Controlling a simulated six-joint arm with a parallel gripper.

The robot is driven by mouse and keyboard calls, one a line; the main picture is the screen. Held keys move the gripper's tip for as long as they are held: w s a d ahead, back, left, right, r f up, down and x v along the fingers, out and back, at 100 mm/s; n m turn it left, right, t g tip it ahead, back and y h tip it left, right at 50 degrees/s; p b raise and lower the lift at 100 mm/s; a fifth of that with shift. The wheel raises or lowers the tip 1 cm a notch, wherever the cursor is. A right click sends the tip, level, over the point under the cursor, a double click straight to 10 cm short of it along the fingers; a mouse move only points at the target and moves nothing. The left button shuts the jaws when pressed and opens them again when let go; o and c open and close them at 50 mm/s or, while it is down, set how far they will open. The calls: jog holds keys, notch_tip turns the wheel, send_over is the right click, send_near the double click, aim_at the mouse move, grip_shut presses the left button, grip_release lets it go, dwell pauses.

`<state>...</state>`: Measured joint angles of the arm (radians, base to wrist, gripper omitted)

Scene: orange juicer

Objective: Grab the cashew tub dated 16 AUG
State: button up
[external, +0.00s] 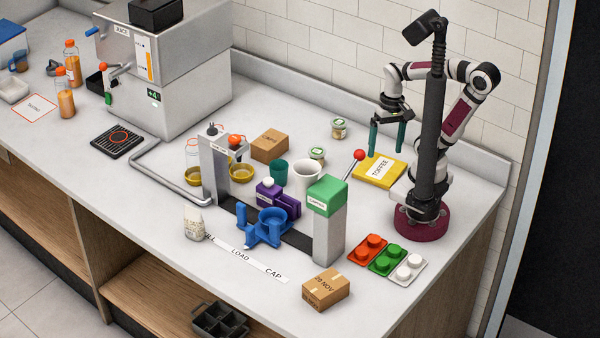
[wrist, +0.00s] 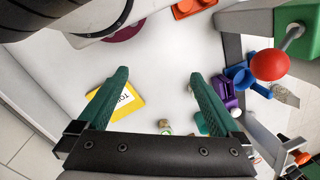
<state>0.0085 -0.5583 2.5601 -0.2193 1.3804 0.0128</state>
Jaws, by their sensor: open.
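Two small tubs with pale lids and green-and-white labels stand on the counter in the external view. One tub (external: 338,128) is near the back wall, and the other tub (external: 317,155) is behind the white cup. Their dates are too small to read, so I cannot tell which says 16 AUG. In the wrist view a small tub (wrist: 165,126) shows between the fingers, near the palm side, partly cut off by my gripper. My gripper (external: 388,132) has green fingers, is open and empty, and hangs above the yellow TOFFEE packet, to the right of both tubs. Its fingers also show in the wrist view (wrist: 158,76).
The yellow TOFFEE packet (external: 380,170) lies below my gripper. A white cup (external: 307,178), teal cup (external: 279,170) and cardboard box (external: 270,145) stand near the tubs. The green-topped post (external: 328,215) carries a red-knobbed lever (external: 359,155). Counter behind the tubs is clear.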

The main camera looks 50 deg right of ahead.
dwell(0.5)
jog(key=w+d+f+m+t+y, duration=0.2)
jog(key=w+d+f+m+y, duration=0.1)
jog(key=w+f+m+y, duration=1.25)
jog(key=w+a+f+h, duration=0.1)
jog(key=a, duration=0.4)
jog(key=w+a+f+n+h, duration=0.1)
jog(key=a+f, duration=0.1)
jog(key=a, duration=0.2)
jog(key=w+a+f+h, duration=0.1)
jog(key=a+h, duration=0.1)
jog(key=a, duration=0.3)
jog(key=shift+w+a+f+n, duration=0.1)
jog(key=shift+a+f+n, duration=0.15)
jog(key=shift+a+n, duration=0.1)
jog(key=shift+d, duration=0.1)
jog(key=c, duration=1.3)
